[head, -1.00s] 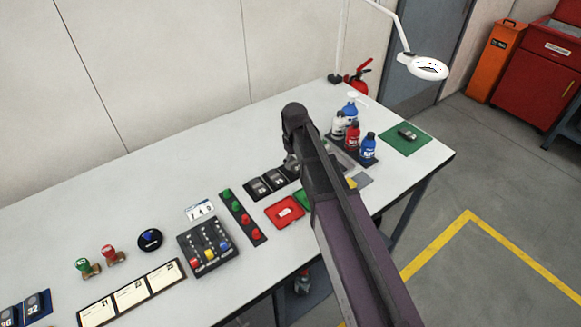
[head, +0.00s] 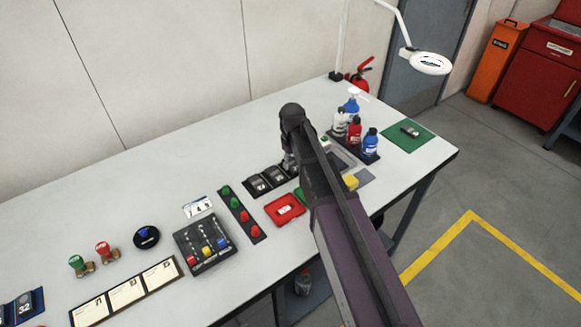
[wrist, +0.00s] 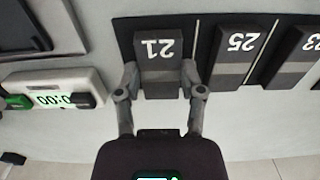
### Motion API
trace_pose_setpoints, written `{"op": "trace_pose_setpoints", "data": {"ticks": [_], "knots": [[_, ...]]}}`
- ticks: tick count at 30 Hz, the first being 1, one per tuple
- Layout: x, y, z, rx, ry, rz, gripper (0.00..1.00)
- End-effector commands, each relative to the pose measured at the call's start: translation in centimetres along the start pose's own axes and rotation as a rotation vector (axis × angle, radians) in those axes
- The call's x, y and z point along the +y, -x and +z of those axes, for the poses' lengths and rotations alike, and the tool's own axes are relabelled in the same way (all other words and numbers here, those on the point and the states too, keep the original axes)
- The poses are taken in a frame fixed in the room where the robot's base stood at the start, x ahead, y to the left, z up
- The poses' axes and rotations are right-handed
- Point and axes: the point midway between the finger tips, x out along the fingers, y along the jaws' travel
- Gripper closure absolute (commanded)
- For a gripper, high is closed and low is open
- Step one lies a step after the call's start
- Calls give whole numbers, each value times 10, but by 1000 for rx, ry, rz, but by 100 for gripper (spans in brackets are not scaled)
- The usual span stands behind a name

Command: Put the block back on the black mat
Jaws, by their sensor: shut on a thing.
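My gripper (wrist: 159,80) is shut on a dark grey block (wrist: 159,68) with a white two-digit number, one finger on each side of it. The block is at the left end of the black mat (wrist: 122,38) in the wrist view, in line with the other blocks. I cannot tell whether it rests fully on the mat or is slightly above it. In the head view my arm hides the held block and most of my gripper.
A similar block (wrist: 236,55) sits close to the right on the mat. A white timer (wrist: 55,92) lies to the left in the wrist view. A red tray (head: 284,210) and several bottles (head: 355,132) stand near my arm. The table's back left is clear.

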Motion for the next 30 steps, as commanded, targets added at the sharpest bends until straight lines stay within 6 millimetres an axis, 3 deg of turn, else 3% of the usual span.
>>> {"op": "trace_pose_setpoints", "data": {"ticks": [18,19,22,30], "knots": [[1,-10,0,0,-1,0,100],[1,-9,0,0,-1,0,46],[1,-8,0,0,-1,0,16],[1,-8,0,0,-1,0,15]]}}
